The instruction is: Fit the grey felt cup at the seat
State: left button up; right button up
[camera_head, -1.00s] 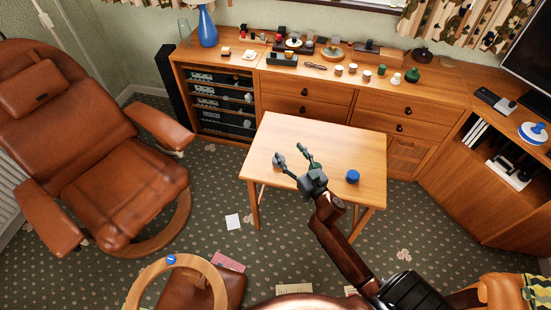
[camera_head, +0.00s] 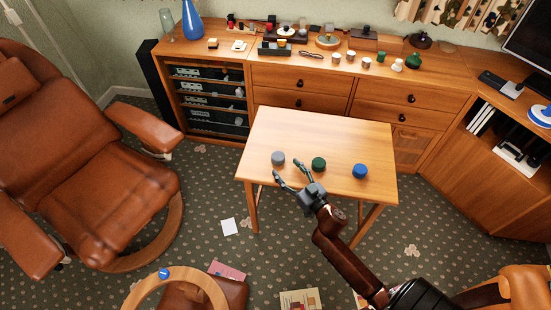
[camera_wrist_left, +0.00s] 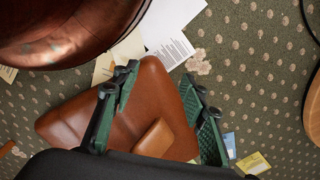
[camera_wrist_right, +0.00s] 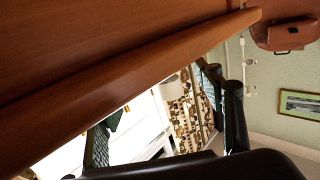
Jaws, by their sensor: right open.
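The grey felt cup (camera_head: 278,158) stands on the small wooden table (camera_head: 290,125), near its front left corner. My right gripper (camera_head: 288,172) is open and empty by the table's front edge, its fingers just in front of and right of the grey cup. The right wrist view shows its spread fingers (camera_wrist_right: 160,92) close to a wooden edge, with no cup visible. My left gripper (camera_wrist_left: 158,78) is open and empty above the brown ottoman, seen only in its wrist view. Which place is the seat for the cup, I cannot tell.
A green cup (camera_head: 319,164) and a blue cup (camera_head: 360,171) stand right of the grey one. A wooden ring (camera_head: 212,291) with a small blue piece (camera_head: 164,273) is at bottom left. A leather armchair (camera_head: 80,185) stands left; a cluttered sideboard (camera_head: 300,82) stands behind.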

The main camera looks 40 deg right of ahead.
aim_at(282, 161)
jog(key=shift+w+d+f+b, duration=0.1)
jog(key=shift+w+b, duration=0.2)
jog(key=shift+w, duration=0.8)
jog(key=w+b, duration=0.1)
jog(key=w, duration=0.1)
jog(key=w+d+b, duration=0.1)
jog(key=w, duration=0.1)
jog(key=shift+w, duration=0.55)
pick_arm(q)
notch_tip(282, 161, up, 11)
jog(key=w+d, duration=0.1)
jog(key=shift+d+f, duration=0.2)
pick_arm(e)
jog(key=c, duration=1)
jog(key=shift+o, duration=0.2)
pick_arm(q)
jog(key=shift+w, duration=0.1)
pick_arm(e)
jog(key=shift+r, duration=0.2)
